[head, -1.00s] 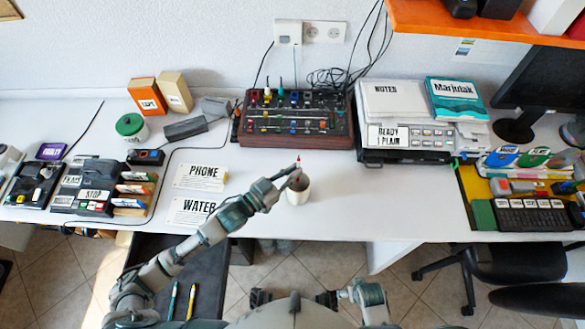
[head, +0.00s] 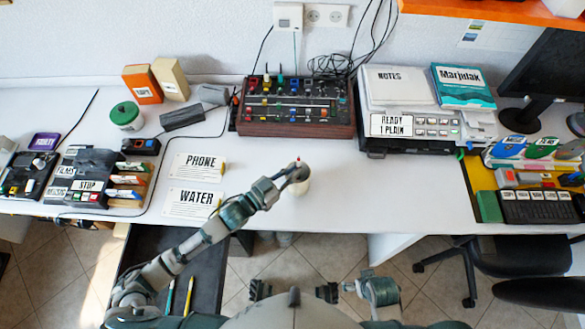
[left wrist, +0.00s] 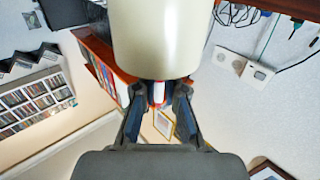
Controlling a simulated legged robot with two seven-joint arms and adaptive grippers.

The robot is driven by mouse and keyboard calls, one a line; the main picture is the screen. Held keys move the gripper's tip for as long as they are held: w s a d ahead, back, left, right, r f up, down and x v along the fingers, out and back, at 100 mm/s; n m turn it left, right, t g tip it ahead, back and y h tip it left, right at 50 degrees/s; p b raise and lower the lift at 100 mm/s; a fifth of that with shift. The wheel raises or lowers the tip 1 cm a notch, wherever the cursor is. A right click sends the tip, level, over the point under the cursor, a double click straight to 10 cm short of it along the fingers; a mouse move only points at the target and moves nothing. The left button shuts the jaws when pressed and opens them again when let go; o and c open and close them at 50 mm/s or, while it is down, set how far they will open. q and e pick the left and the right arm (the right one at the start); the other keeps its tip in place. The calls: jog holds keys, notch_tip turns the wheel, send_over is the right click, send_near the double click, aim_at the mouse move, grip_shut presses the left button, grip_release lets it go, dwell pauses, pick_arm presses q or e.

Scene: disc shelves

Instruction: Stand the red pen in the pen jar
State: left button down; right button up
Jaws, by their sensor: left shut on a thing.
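The red pen (head: 298,161) shows only as a small red tip standing up above my left gripper (head: 296,175) in the head view. That gripper is shut on it, over the pen jar. In the left wrist view, a short red and white piece of the pen (left wrist: 157,92) lies between the fingertips (left wrist: 158,106). The cream pen jar (head: 303,189) stands on the white desk, mostly hidden by the gripper. The jar (left wrist: 155,35) fills the top middle of the left wrist view and hides the rest of the pen. I cannot tell whether the pen is inside the jar.
PHONE (head: 198,166) and WATER (head: 194,203) cards lie left of the jar. A control box with knobs (head: 296,108) stands behind it, and a printer (head: 410,130) stands behind right. The desk right of the jar is clear. Two other pens (head: 189,296) lie below the desk edge.

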pick_arm(q)
jog(key=shift+f, duration=0.1)
jog(key=c, duration=1.2)
grip_release()
jog(key=v, duration=1.2)
jog(key=shift+s+f, duration=0.1)
